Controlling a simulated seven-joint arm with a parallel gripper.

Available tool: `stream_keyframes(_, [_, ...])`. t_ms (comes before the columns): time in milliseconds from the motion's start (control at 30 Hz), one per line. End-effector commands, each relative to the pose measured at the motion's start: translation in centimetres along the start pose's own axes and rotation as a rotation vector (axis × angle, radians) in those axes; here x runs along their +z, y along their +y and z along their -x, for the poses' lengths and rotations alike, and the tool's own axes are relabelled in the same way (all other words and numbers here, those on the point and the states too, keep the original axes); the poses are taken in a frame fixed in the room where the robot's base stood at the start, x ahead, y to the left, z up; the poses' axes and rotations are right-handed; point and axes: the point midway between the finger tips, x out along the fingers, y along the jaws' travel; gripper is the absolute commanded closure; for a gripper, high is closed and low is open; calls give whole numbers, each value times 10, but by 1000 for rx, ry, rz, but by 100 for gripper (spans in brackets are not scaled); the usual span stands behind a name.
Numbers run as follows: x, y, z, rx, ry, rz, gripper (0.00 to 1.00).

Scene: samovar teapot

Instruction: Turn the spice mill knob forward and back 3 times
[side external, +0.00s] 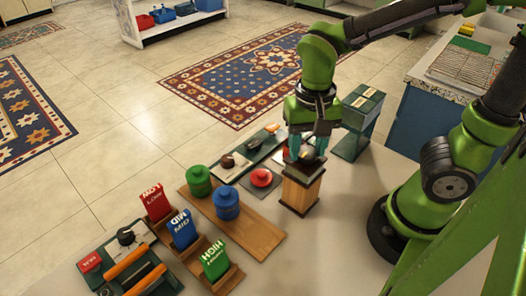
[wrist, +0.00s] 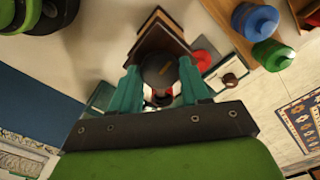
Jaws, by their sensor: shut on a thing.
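The spice mill (side external: 299,191) is a wooden box with a dark top, standing upright on the pale table. My gripper (side external: 308,152) points down over its top in the side view, with teal fingers on either side of the knob. In the wrist view, the fingers of my gripper (wrist: 166,85) are shut on a dark round knob (wrist: 158,69). The mill's wooden body (wrist: 160,31) shows beyond the knob. The fingers hide part of the knob in the side view, and its turn angle cannot be told.
A red round piece (side external: 261,178) lies close left of the mill. Green (side external: 199,181) and blue (side external: 226,202) canisters stand on a wooden board (side external: 254,232). LOW, MID and HIGH blocks (side external: 183,229) stand further left. A dark green stand (side external: 357,120) is behind right. Table right of the mill is clear.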

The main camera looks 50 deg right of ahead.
Motion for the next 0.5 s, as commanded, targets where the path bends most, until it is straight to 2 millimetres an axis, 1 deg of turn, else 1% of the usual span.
stream_keyframes(267, [0, 0, 1, 0, 0, 157, 84])
stream_keyframes(500, [0, 0, 1, 0, 1, 377, 84])
